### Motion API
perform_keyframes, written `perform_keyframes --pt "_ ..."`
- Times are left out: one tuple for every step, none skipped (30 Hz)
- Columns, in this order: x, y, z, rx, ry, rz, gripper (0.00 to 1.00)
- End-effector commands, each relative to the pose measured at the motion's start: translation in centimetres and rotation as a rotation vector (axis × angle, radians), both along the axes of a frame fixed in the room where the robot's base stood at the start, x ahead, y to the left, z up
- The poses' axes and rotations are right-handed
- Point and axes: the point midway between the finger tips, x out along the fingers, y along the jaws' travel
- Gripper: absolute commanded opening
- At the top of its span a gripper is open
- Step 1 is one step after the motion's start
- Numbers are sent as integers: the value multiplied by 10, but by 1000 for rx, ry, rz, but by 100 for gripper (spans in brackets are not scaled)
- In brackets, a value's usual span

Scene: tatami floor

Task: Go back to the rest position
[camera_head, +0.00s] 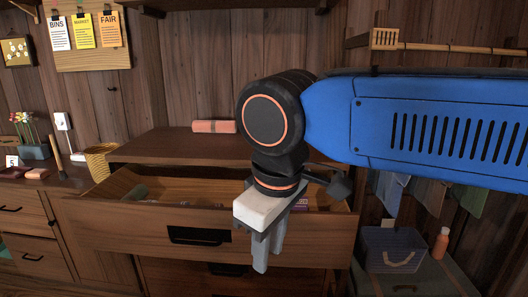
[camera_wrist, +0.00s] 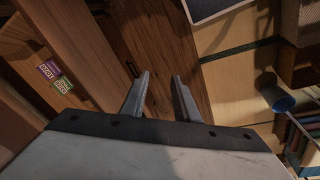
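My gripper (camera_head: 267,245) points down in front of the open top drawer (camera_head: 200,236) of a wooden chest. In the head view its fingers overlap the right part of the drawer front. In the wrist view my gripper (camera_wrist: 160,88) shows two grey fingers apart with nothing between them, so it is open and empty. My blue arm reaches in from the right.
The open drawer holds small packets, one purple (camera_wrist: 49,69) and one green (camera_wrist: 62,84). A pink roll (camera_head: 214,127) lies on the chest top. A blue-grey basket (camera_head: 394,249) and an orange bottle (camera_head: 440,243) stand at right. A blue cup-like object (camera_wrist: 278,98) shows in the wrist view.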

Motion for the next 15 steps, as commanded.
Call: perform_keyframes --pt "6 -14 -5 8 -1 -37 28" --pt "9 -21 -7 16 -3 -56 28" --pt "13 -31 -11 23 -5 -83 28" --pt "15 -38 -14 28 -6 -102 28" --pt "18 -45 -17 34 -8 -122 28" --pt "21 -54 -21 43 -12 -148 28" --pt "23 -61 -24 47 -13 -167 28" --pt "24 -68 -27 52 -15 -186 28" --pt "27 -77 -31 61 -20 -212 28" --pt "28 -84 -34 65 -21 -233 28" --pt "29 -91 -37 72 -23 -252 28" --pt "30 -100 -41 81 -28 -278 28" --pt "31 -107 -45 85 -30 -298 28" --pt "32 -114 -48 90 -32 -317 28" --pt "32 -123 -52 98 -37 -344 28"
